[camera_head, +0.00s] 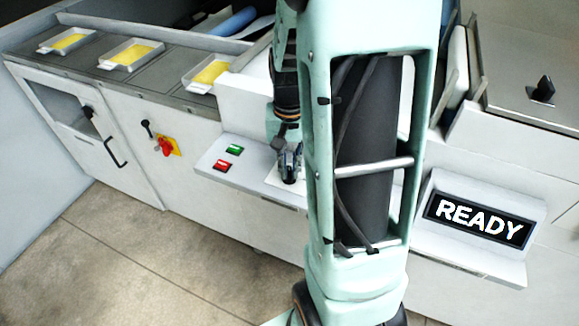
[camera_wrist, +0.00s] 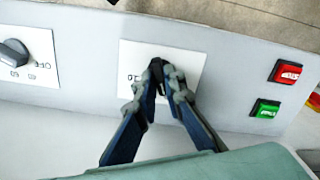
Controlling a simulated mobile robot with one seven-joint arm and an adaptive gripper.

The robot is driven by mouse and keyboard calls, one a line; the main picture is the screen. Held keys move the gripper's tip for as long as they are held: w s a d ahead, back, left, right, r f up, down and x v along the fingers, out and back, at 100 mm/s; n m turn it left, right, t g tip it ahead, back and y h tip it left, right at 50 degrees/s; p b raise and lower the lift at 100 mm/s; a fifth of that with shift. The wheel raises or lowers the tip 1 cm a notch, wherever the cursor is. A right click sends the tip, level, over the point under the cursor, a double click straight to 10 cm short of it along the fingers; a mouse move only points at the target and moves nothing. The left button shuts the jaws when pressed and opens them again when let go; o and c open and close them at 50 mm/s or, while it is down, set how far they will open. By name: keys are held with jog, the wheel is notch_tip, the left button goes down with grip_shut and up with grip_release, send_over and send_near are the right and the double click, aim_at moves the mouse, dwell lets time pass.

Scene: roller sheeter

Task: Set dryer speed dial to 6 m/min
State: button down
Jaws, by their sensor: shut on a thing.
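My gripper (camera_head: 289,168) reaches down to the sloped control panel, partly beside my own arm in the head view. In the wrist view my gripper (camera_wrist: 165,75) has its fingertips closed together over a white dial plate (camera_wrist: 130,88). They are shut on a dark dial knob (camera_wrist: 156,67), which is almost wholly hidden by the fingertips. Most of the plate's markings are covered, so the knob's setting cannot be read. A second dark knob (camera_wrist: 14,53) sits on another white plate to the left, with OFF printed next to it.
Red (camera_wrist: 286,71) and green (camera_wrist: 265,108) push buttons are on the same panel. A READY display (camera_head: 480,220) stands at right. A red switch on a yellow plate (camera_head: 175,148) and trays of yellow material (camera_head: 130,54) are at left. The floor in front is clear.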

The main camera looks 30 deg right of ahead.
aim_at(290, 171)
jog(key=shift+m, duration=0.3)
jog(key=c, duration=2)
grip_release()
notch_tip(290, 171, up, 12)
jog(key=shift+r, duration=0.1)
